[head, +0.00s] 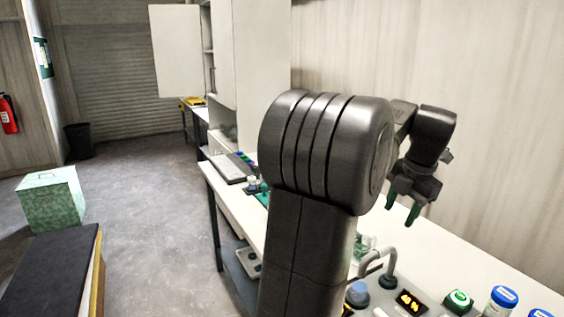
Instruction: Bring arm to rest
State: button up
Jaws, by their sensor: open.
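My gripper (402,212) hangs over the white bench (460,255) at the right of the head view. Its two fingers with green inner tips are apart, with nothing between them, and point down. My dark arm is folded up in the middle of the view and hides part of the bench.
Blue-lidded jars (501,299), a green-lit button (459,300), a display (410,302) and a grey curved pipe (378,256) are on the near bench. A keyboard-like item (233,167) lies farther back. A green box (50,200) stands left. The grey floor (150,220) between is clear.

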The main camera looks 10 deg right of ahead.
aim_at(383, 248)
jog(key=f, duration=0.4)
jog(key=w+f, duration=0.1)
jog(key=f, duration=0.3)
jog(key=w+a+f, duration=0.1)
jog(key=f, duration=0.4)
jog(key=shift+w+p, duration=0.2)
jog(key=shift+p, duration=0.15)
jog(key=shift+r, duration=0.1)
